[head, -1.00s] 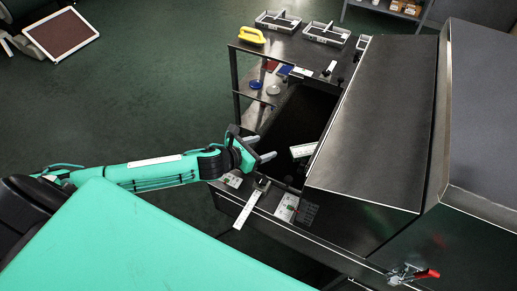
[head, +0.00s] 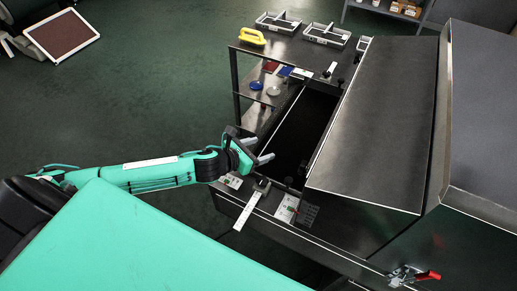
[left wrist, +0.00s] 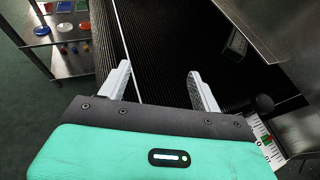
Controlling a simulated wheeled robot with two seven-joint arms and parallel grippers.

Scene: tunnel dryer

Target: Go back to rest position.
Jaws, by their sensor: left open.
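My left gripper (head: 258,150) hangs at the near left edge of the tunnel dryer's dark belt (head: 304,125). Its two pale fingers are apart with nothing between them, which also shows in the left wrist view (left wrist: 158,72). Below the fingers there is only the ribbed dark belt (left wrist: 160,30). My right gripper is not in view.
The dryer's large metal hood (head: 375,125) rises right of the belt. A side shelf (head: 262,95) carries small coloured dishes. Trays (head: 326,34) and a yellow-handled item (head: 252,36) stand at the back. A red-handled clamp (head: 426,274) sits at the front.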

